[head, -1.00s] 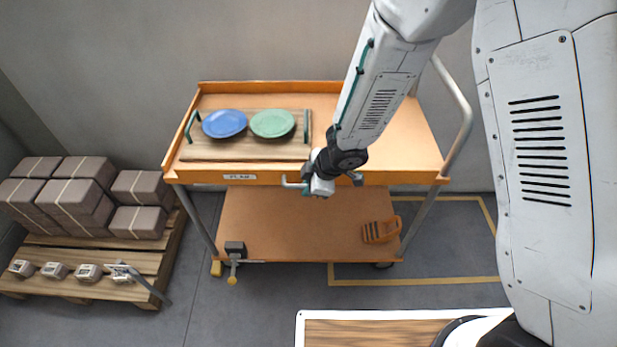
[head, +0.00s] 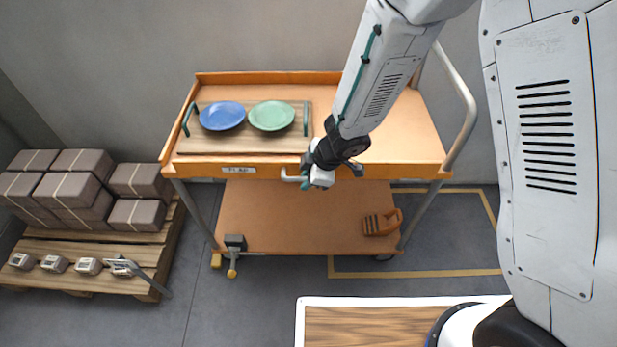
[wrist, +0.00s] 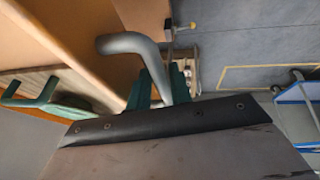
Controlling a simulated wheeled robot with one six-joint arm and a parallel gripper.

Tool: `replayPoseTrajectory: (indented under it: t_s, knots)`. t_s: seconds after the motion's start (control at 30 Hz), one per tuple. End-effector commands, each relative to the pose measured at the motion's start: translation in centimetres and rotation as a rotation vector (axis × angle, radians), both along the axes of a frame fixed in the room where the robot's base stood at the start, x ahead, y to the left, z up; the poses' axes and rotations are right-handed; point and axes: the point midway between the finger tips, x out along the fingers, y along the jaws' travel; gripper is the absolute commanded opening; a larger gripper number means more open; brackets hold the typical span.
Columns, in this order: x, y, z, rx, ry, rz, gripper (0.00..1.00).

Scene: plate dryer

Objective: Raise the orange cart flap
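The orange cart's flap (head: 205,171) is the low front panel along the near edge of the top shelf, with a small label on it. A bent grey handle (head: 291,178) sticks out from its front and shows large in the wrist view (wrist: 125,43). My gripper (head: 312,184) is at this handle. In the wrist view its green fingers (wrist: 160,90) lie on both sides of the grey bar and appear to press on it. My wrist hides part of the flap's middle, and I cannot tell the flap's exact tilt.
A wooden tray (head: 240,143) with green handles carries a blue plate (head: 222,116) and a green plate (head: 270,116) on the top shelf, close behind the flap. A pallet of boxes (head: 80,250) stands left.

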Motion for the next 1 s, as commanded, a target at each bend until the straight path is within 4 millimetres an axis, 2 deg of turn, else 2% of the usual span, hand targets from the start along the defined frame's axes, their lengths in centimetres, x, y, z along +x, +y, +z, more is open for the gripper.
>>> replayPoseTrajectory:
  t_s: [0.17,0.63,1.0]
  knots:
    - [-0.1,-0.3,0.6,0.0,-0.001,-0.001,0.21]
    - [-1.0,-2.7,6.4,0.002,-0.003,0.0,0.21]
    - [-1.2,-3.0,7.1,0.0,0.0,0.0,0.21]
